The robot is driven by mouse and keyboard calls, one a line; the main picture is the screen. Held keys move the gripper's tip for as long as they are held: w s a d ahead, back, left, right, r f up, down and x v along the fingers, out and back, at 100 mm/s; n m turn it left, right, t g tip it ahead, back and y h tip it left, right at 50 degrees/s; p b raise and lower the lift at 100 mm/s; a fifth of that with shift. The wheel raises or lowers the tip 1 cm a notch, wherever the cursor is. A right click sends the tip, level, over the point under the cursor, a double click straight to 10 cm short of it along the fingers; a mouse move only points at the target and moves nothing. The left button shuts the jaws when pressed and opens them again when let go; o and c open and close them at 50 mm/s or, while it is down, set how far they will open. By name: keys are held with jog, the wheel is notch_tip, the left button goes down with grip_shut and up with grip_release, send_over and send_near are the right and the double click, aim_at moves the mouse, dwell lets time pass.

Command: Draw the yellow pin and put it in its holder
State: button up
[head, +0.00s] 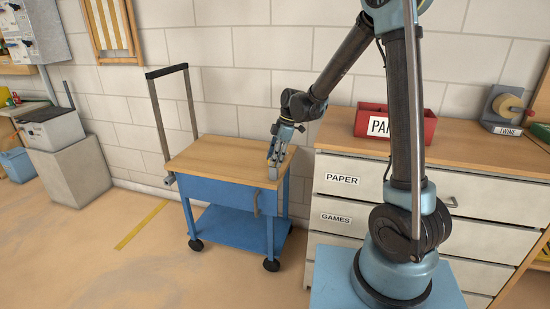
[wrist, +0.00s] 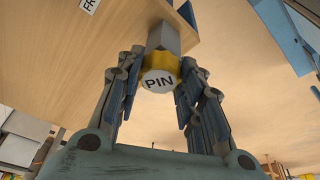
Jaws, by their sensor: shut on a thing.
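The yellow pin (wrist: 158,74) has a round knob with a white face marked PIN. In the wrist view it sits between the fingers of my gripper (wrist: 162,64), which is shut on the knob. A grey metal block (wrist: 163,38) shows just behind the knob, at the edge of the wooden top; I cannot tell how far the pin sits in it. In the head view my gripper (head: 273,162) points down at the right end of the blue cart (head: 222,190), over the grey block there. The pin is not clear in the head view. I cannot make out its holder.
A dark handle-like piece (head: 256,203) hangs on the cart's front. A drawer cabinet (head: 335,200) stands close on the right, with a red bin (head: 421,128) and a twine dispenser (head: 503,108) on top. The cart's wooden top (head: 215,155) is clear on the left.

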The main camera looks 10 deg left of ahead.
jog(key=shift+f, duration=0.35)
jog(key=o, duration=1.3)
jog(key=shift+c, duration=0.2)
jog(key=shift+r, duration=0.1)
jog(key=v, duration=1.1)
jog(key=shift+d+r, duration=0.2)
jog(key=shift+r, duration=0.15)
jog(key=shift+w, duration=0.15)
